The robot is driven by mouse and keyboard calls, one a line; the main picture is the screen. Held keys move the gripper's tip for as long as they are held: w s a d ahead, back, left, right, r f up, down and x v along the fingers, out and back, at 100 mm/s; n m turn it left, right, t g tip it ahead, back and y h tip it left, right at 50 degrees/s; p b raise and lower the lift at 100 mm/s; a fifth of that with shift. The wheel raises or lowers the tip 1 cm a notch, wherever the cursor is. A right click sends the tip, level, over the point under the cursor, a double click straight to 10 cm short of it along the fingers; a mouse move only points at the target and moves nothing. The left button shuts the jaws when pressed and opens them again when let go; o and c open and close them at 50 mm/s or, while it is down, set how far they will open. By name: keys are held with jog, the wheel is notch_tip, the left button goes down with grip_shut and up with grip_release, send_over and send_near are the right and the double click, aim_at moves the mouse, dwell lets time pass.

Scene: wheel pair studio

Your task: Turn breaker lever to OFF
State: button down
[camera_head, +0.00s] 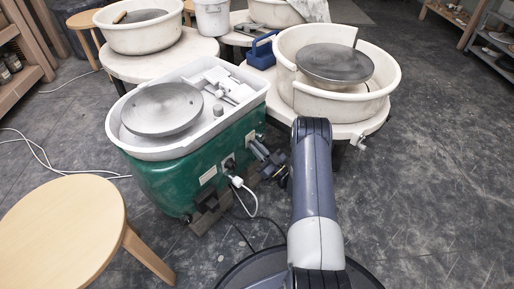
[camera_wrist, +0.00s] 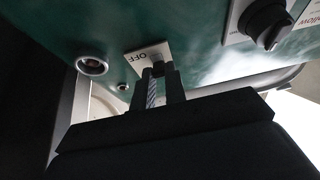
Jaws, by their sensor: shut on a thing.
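A white breaker plate (camera_wrist: 138,55) marked OFF sits on the green side of a pottery wheel (camera_head: 168,180). The lettering appears upside down in the wrist view. My gripper (camera_wrist: 160,72) reaches this plate, with its two fingers shut on the small dark breaker lever (camera_wrist: 157,68). The fingers hide most of the lever, so I cannot tell its exact position. In the head view, my gripper (camera_head: 272,164) is at the right-hand end of the green wheel body, and the lever is hidden there.
A dark rotary knob (camera_wrist: 266,22) and a round metal socket (camera_wrist: 92,65) flank the plate. A white plug and cable (camera_head: 240,184) hang close to my gripper. A second wheel with a cream basin (camera_head: 385,97) stands right. A wooden stool (camera_head: 62,235) stands front left.

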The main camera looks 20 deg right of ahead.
dwell(0.4)
jog(key=c, duration=1.4)
grip_release()
jog(key=shift+c, duration=0.2)
jog(key=p+v, duration=0.2)
jog(key=v, duration=0.8)
jog(key=shift+s+f+p, duration=0.3)
jog(key=shift+d, duration=0.15)
